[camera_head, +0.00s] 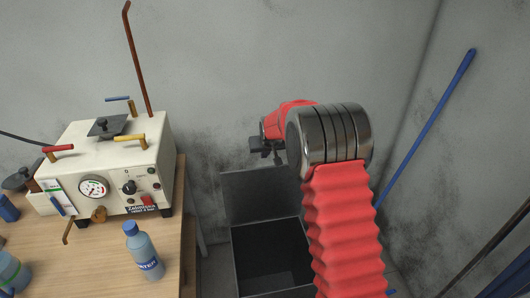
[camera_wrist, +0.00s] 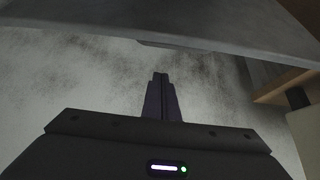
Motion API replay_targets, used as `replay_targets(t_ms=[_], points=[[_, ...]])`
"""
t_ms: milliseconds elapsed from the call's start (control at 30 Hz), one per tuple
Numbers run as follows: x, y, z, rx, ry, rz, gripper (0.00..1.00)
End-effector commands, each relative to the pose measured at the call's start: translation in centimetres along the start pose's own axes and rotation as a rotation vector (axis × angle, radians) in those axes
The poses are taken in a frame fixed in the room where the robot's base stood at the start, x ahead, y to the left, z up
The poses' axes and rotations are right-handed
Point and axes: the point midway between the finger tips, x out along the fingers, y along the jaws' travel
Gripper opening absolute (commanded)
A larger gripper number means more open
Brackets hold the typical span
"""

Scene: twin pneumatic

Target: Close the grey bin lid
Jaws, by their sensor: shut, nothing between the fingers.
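The grey bin (camera_head: 234,262) stands on the floor right of the table, its dark inside showing. Its grey lid (camera_head: 255,197) stands raised at the bin's back edge, so the bin is open. My gripper (camera_head: 262,150) is above the lid's top edge, near the wall; its fingertips are hard to make out there. In the wrist view my gripper (camera_wrist: 160,76) is shut and empty. A grey panel (camera_wrist: 205,28), which looks like the lid, crosses the top of that view; I cannot tell whether the fingers touch it. My red-sleeved arm hides the bin's right side.
A wooden table (camera_head: 105,265) at left holds a cream machine (camera_head: 105,165) with gauge and handles, and a water bottle (camera_head: 143,250). A blue pole (camera_head: 430,125) leans in the right corner. The wall (camera_head: 220,70) is close behind the bin.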

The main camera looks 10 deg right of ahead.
Motion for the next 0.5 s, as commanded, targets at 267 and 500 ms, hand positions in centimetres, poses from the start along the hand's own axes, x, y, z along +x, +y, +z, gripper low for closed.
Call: replay_targets(t_ms=[267, 500], points=[[0.3, 0.0, 1.2, 0.000, -0.001, 0.000, 0.00], [-0.3, 0.1, 3.1, 0.001, 0.000, 0.001, 0.00]])
